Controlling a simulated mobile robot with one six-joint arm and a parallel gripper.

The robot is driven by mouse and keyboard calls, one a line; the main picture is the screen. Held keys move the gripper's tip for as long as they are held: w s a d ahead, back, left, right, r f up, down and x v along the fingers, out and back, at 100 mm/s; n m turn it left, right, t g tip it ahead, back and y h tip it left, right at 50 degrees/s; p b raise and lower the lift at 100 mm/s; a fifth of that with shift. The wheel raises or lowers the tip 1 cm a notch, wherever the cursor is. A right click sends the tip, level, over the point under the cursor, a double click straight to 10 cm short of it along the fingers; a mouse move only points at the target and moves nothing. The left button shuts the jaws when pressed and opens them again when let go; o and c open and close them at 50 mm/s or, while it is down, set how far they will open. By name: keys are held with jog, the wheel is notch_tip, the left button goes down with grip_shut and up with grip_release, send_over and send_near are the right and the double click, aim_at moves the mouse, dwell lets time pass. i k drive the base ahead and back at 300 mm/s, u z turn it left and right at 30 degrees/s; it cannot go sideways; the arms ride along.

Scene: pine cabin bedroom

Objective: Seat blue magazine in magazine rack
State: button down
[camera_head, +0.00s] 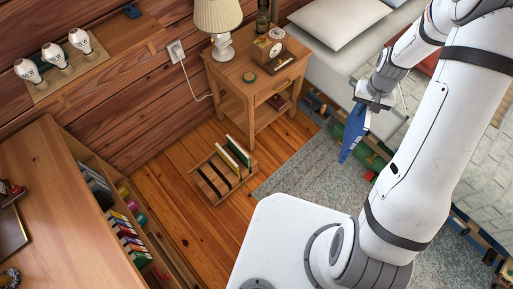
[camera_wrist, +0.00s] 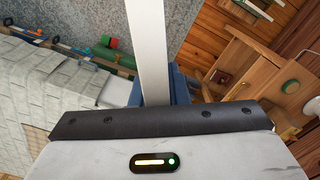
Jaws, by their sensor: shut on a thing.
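The blue magazine (camera_head: 353,138) hangs from my gripper (camera_head: 372,101), tilted, its lower end towards the lower left. My gripper is shut on its upper end, high beside the bed. In the wrist view, blue parts of the magazine (camera_wrist: 180,88) show beside a long pale strip; the rest is hidden. The wooden magazine rack (camera_head: 212,187) stands on the floor, left of and below the magazine and well apart from it. It has dark slots, and two thin magazines (camera_head: 234,155) stand at its right side. Part of the rack shows at the wrist view's top right (camera_wrist: 247,10).
A wooden nightstand (camera_head: 250,75) with a lamp (camera_head: 222,25), a clock and a bottle stands behind the rack. A low bookcase (camera_head: 60,180) is at left. The bed (camera_head: 330,70) is at right, above a grey rug (camera_head: 300,175). Bare floor (camera_head: 175,200) lies left of the rack.

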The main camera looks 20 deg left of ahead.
aim_at(216, 181)
jog(key=u, duration=0.1)
jog(key=k, duration=0.3)
jog(key=u, duration=1.35)
jog(key=i, duration=1.05)
jog(key=u, duration=0.05)
